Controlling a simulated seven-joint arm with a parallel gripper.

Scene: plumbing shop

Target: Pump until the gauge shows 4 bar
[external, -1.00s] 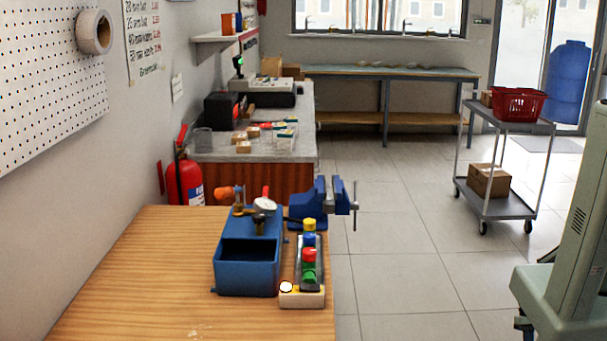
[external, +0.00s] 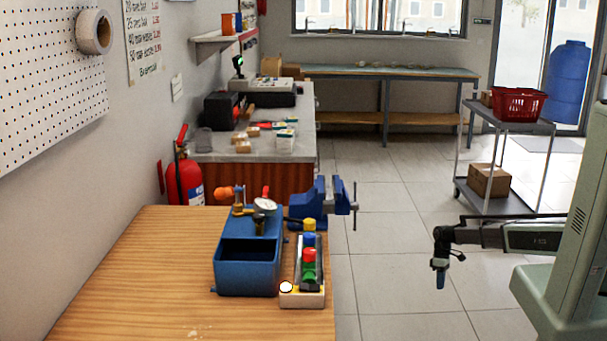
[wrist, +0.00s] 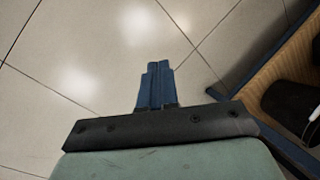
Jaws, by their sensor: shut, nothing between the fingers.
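A blue pump unit (external: 247,270) with an open trough stands on the wooden bench in the external view. A round white-faced gauge (external: 265,205) sits on its back end, near a red lever and an orange knob (external: 223,193). The gauge reading is too small to tell. A box with coloured buttons (external: 308,270), yellow, blue, red and green, stands at the pump's right side. My gripper (external: 440,280) hangs over the floor, well right of the bench, apart from everything. Its blue fingers (wrist: 155,85) are together and empty in the wrist view.
A blue vise (external: 322,203) is on the bench's far right corner. The wooden bench top (external: 140,275) is bare left of the pump. A trolley (external: 505,205) with a red basket stands behind my arm. The wrist view shows a wooden surface and a black object (wrist: 290,105).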

